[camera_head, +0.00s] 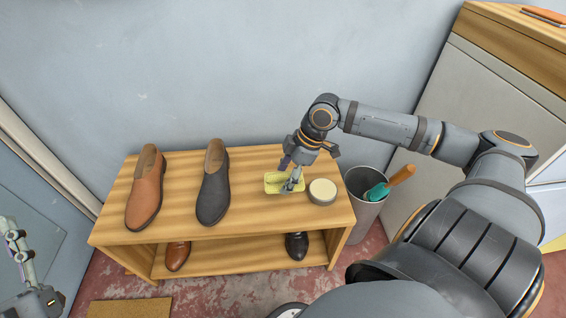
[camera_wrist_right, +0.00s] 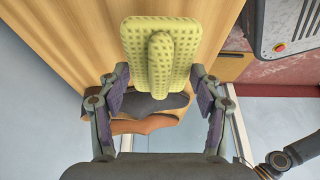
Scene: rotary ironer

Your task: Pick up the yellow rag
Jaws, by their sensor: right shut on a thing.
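The yellow rag (camera_head: 272,184) is on the top of the wooden shoe bench, left of a round tin. My right gripper (camera_head: 289,180) points down at the rag, with its fingers at the rag's right part. In the right wrist view the rag (camera_wrist_right: 134,50) is a flat, textured pad with a raised ridge along its middle. The right gripper's fingers (camera_wrist_right: 158,78) stand on either side of it and are shut on it. My left gripper (camera_head: 20,255) is at the lower left edge of the head view, partly cut off, away from the bench.
A brown shoe (camera_head: 147,190) and a dark shoe (camera_head: 213,185) stand on the bench (camera_head: 180,218) to the left. The round tin (camera_head: 322,191) is close right of the rag. A grey bin (camera_head: 364,212) with a teal-and-orange tool (camera_head: 392,183) stands right of the bench.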

